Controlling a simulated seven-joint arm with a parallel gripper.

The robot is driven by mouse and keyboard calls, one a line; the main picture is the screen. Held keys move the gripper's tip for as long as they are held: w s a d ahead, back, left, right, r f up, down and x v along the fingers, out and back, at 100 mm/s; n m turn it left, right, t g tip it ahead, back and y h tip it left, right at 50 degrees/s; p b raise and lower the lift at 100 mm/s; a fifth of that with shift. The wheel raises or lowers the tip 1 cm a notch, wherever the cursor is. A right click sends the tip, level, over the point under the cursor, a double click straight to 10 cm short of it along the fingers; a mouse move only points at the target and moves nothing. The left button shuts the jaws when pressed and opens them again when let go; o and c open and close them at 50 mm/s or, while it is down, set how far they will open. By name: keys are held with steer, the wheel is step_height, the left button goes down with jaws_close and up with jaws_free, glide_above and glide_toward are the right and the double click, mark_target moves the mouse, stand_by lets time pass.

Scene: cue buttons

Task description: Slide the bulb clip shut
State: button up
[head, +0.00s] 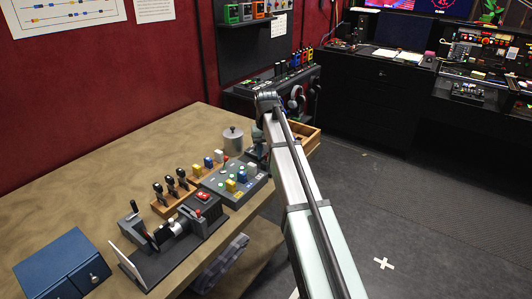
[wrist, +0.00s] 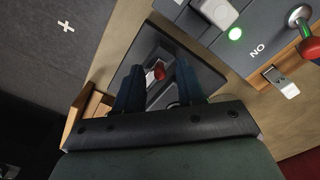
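My gripper (wrist: 158,70) points down with its two dark fingers apart. Nothing is clearly held between them. Below and between the fingers, a dark square unit (wrist: 205,72) carries a small red part (wrist: 158,72). The gap between the fingers and this unit is hard to judge. No part is clearly labelled as the bulb clip. In the head view my gripper (head: 256,152) is at the table's right end, partly hidden by my arm.
The table's rear left is clear.

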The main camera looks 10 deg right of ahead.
steer(key=shift+c, duration=0.4)
jaws_close()
